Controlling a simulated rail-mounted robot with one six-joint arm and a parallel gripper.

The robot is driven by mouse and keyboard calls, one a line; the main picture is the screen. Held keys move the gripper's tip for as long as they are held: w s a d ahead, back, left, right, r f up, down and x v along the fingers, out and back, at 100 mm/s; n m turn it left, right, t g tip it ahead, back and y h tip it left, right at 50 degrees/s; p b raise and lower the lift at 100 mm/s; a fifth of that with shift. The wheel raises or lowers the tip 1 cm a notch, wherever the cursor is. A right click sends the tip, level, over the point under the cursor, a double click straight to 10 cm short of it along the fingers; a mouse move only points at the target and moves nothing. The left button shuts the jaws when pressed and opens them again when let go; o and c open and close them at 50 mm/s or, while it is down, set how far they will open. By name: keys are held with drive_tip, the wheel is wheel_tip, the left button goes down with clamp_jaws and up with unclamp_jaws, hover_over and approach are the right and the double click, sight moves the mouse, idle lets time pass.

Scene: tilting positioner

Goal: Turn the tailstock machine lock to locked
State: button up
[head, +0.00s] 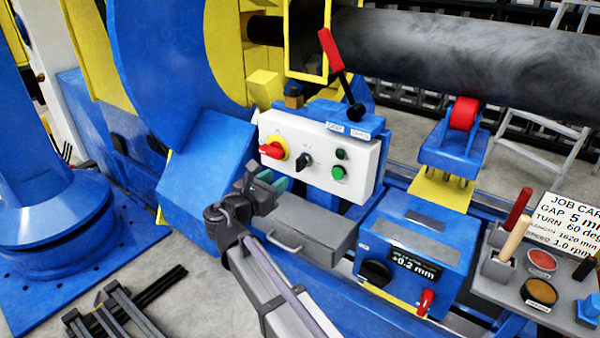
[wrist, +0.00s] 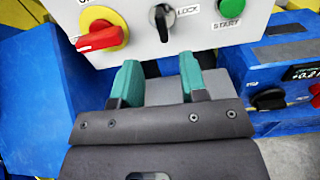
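The machine lock is a black knob (head: 304,160) on the white control panel (head: 361,162). It also shows in the wrist view (wrist: 161,24), with the word LOCK printed to its right and its handle roughly upright. My gripper (head: 277,181) is in front of and below the panel, to the lower left of the knob in the head view. In the wrist view my gripper (wrist: 156,73) has its two green fingers apart with nothing between them. The knob is beyond the fingertips, roughly centred between them, and not touched.
A red rotary switch (wrist: 102,37) on yellow is left of the knob, and a green START button (wrist: 230,8) is right. A grey drawer box (head: 300,232) lies below the panel. A blue gap-display box (head: 420,250) stands to the right.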

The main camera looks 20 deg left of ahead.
sight(297, 165)
drive_tip(key=x, duration=1.1)
drive_tip(key=shift+c, duration=0.3)
clamp_jaws()
